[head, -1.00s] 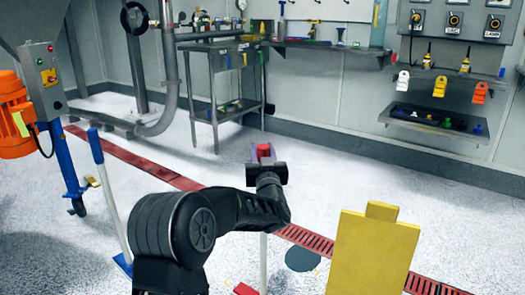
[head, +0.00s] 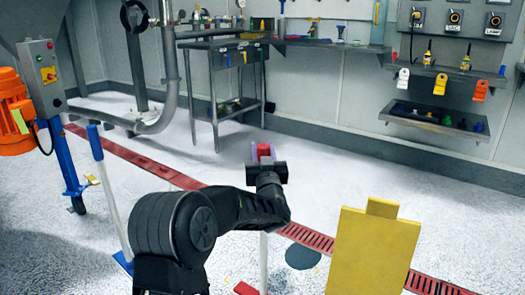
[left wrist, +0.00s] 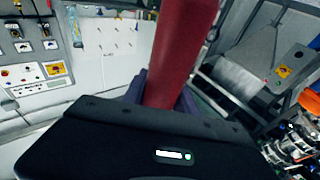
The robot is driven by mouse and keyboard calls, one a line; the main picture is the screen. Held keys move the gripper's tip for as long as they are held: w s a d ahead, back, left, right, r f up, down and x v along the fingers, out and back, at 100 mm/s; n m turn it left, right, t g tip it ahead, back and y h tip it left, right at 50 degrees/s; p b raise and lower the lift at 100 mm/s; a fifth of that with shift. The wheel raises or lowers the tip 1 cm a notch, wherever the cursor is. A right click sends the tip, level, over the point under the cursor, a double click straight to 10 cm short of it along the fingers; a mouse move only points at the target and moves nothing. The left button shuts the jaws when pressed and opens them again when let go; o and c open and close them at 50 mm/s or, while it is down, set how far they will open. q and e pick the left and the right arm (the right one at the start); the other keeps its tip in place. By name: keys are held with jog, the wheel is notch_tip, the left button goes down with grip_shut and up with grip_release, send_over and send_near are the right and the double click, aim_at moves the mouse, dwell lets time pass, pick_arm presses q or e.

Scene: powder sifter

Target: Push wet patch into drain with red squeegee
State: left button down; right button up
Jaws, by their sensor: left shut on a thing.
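My left gripper (head: 265,168) is shut on the red upper handle (head: 264,150) of the red squeegee. In the left wrist view the red handle (left wrist: 180,50) stands between the purple-grey fingers (left wrist: 160,95). Below my gripper the white pole (head: 263,262) runs down to a red head (head: 245,288), cut off by the bottom edge. The wet patch (head: 302,257) is a dark grey round spot on the floor, right of the pole. It lies close along the near side of the drain (head: 310,239), a red slotted channel crossing the floor diagonally. My right gripper is not in view.
A blue squeegee (head: 113,205) with a white pole stands at the left. A yellow board (head: 370,255) stands to the right of the patch and hides part of the drain. A steel table (head: 215,95) is at the back. The floor beyond the drain is clear.

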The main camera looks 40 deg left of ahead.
pick_arm(q)
jog(key=shift+r, duration=0.1)
jog(key=shift+w+p, duration=0.35)
jog(key=shift+w, duration=1.65)
jog(key=shift+w, duration=0.1)
jog(key=shift+w+r+p, duration=0.1)
jog(key=shift+w+p, duration=0.55)
jog(key=shift+w, duration=1.4)
jog(key=w+p, duration=0.1)
jog(key=w, duration=0.2)
jog(key=shift+w+a, duration=0.1)
jog(key=shift+w, duration=0.25)
